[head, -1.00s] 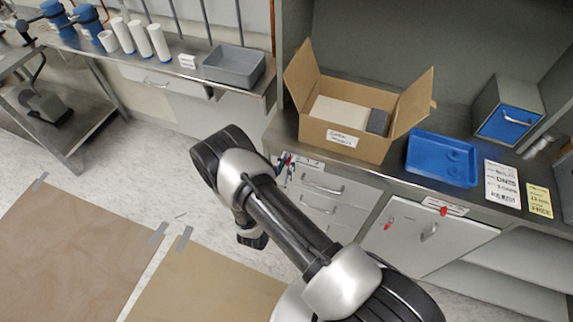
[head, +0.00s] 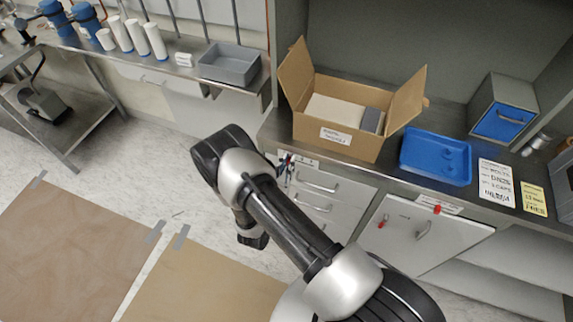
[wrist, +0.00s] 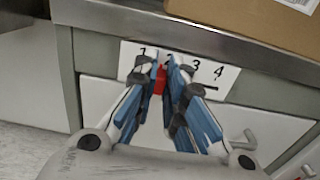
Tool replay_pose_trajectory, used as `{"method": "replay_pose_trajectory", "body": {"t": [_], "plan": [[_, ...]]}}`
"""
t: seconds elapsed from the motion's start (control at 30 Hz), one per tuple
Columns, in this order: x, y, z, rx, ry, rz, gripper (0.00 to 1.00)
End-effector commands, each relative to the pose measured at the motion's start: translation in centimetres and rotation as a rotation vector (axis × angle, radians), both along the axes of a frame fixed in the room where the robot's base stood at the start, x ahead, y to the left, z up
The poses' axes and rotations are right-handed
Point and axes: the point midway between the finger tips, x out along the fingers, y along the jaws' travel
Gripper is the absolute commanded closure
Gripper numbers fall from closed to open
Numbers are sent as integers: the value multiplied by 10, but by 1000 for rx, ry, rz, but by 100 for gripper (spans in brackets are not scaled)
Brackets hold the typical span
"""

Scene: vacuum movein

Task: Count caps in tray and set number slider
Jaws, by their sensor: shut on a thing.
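In the wrist view my gripper (wrist: 166,66) is closed around the red slider knob (wrist: 159,80) on a white number strip (wrist: 228,78) marked 1 to 4. The knob is below and around the 1 and 2, and the fingers partly cover the 2. I cannot tell its exact mark. In the head view my gripper (head: 286,168) is small at the front edge of the counter. The blue tray (head: 408,163) lies on the counter, right of the box. Round blue caps (head: 452,152) show in its right part, hard to tell from the tray.
An open cardboard box (head: 350,147) stands above the strip. Cards (head: 495,180) and a blue-fronted bin (head: 500,120) are at the right. Drawers lie below the strip.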

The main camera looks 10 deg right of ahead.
Motion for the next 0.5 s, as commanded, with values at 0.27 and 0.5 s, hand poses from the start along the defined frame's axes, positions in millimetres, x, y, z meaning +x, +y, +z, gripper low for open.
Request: {"method": "replay_pose_trajectory", "body": {"t": [0.27, 0.5], "plan": [[0, 0, -1, 1, 3, -1, 100], [0, 0, -1, 0, 2, 0, 76]]}}
